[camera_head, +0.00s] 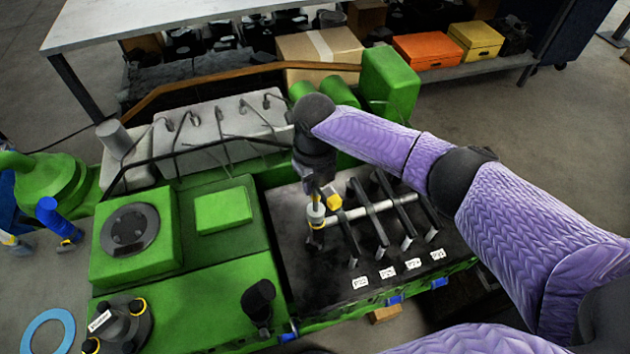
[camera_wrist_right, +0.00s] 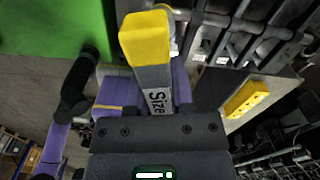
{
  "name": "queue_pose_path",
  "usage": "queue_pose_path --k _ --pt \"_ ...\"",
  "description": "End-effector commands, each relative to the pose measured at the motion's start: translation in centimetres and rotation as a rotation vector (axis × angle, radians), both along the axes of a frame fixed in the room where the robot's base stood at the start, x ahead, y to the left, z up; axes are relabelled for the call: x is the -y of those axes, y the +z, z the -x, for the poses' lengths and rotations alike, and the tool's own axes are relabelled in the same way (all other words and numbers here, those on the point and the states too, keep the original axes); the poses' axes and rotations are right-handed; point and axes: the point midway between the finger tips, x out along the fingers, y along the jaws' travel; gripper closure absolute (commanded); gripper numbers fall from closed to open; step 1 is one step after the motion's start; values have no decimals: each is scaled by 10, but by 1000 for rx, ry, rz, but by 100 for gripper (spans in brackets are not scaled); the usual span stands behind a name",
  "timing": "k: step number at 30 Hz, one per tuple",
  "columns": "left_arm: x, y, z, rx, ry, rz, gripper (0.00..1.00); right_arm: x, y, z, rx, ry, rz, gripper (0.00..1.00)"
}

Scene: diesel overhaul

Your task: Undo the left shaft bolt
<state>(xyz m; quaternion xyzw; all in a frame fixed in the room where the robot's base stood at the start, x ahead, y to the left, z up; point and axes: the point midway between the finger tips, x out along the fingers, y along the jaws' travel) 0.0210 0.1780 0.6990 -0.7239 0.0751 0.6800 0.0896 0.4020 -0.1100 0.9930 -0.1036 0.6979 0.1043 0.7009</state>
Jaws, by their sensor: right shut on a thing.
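The engine's dark valve deck (camera_head: 300,260) carries a pale shaft (camera_head: 375,209) with several black rocker arms across it. An upright tool (camera_head: 316,212) with yellow and white bands stands at the shaft's left end. My right gripper (camera_head: 325,199) is over that end, shut on the tool. The left shaft bolt is hidden beneath the tool, and I cannot tell whether they touch. In the right wrist view a grey bar with a yellow end (camera_wrist_right: 146,40), marked "Size", fills the middle and hides the grip.
A green engine block (camera_head: 225,290) spreads left of the deck. A grey cover with several bent pipes (camera_head: 215,130) lies behind it. A green box (camera_head: 389,82) rises at the back. A shelf with a cardboard box (camera_head: 318,50) and orange box (camera_head: 427,50) stands beyond.

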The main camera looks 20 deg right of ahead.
Motion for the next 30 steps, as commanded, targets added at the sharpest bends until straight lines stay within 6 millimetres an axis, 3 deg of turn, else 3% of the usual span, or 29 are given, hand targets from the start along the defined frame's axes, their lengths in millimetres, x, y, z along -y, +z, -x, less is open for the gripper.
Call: queue_pose_path --k 12,30 --pt "4 47 -4 10 5 7 41 2 3 4 -6 -829 0 100" --pt "9 89 -7 19 15 18 41 4 1 8 -7 -2083 -2 100"
